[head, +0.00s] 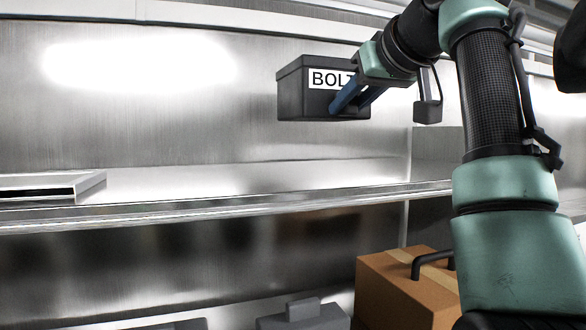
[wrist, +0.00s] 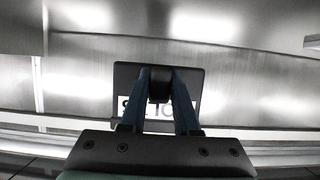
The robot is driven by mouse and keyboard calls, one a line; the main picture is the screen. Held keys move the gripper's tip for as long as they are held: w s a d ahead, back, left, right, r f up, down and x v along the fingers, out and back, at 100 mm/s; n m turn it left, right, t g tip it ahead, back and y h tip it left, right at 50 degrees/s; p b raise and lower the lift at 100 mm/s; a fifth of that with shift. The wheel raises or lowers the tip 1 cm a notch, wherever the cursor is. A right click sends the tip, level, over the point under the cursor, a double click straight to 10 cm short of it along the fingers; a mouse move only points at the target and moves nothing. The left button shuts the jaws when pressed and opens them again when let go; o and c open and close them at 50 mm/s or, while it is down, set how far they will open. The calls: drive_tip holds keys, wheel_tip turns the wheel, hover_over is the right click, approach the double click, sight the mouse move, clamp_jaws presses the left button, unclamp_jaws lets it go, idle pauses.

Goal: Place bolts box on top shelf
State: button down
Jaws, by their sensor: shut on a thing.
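The bolts box (head: 300,95) is a dark grey box with a white label reading "BOLT", partly covered by my gripper. My gripper (head: 345,103) has blue fingers and is shut on the box's front side. The box is held in the air above the metal top shelf (head: 250,180), with a visible gap below it. In the wrist view the box (wrist: 130,80) sits straight ahead between and behind the blue fingers (wrist: 160,82), its label upside down.
An open metal tray or frame (head: 85,187) lies on the shelf at the left. The middle of the shelf is bare.

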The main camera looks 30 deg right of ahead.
hover_over(349, 183)
drive_tip(key=f, duration=0.5)
drive_tip(key=shift+w+d+f+p, duration=0.15)
drive_tip(key=shift+w+d+p, duration=0.05)
drive_tip(key=shift+w+p, duration=0.15)
drive_tip(key=shift+s+f, duration=0.15)
drive_tip(key=shift+f, duration=0.45)
drive_tip(key=shift+f+p, duration=0.7)
drive_tip(key=shift+f, duration=0.85)
drive_tip(key=shift+a+f, duration=0.1)
drive_tip(key=c, duration=1.1)
unclamp_jaws()
drive_tip(key=shift+f, duration=0.2)
drive_tip(key=o, duration=0.5)
drive_tip(key=shift+c, duration=0.2)
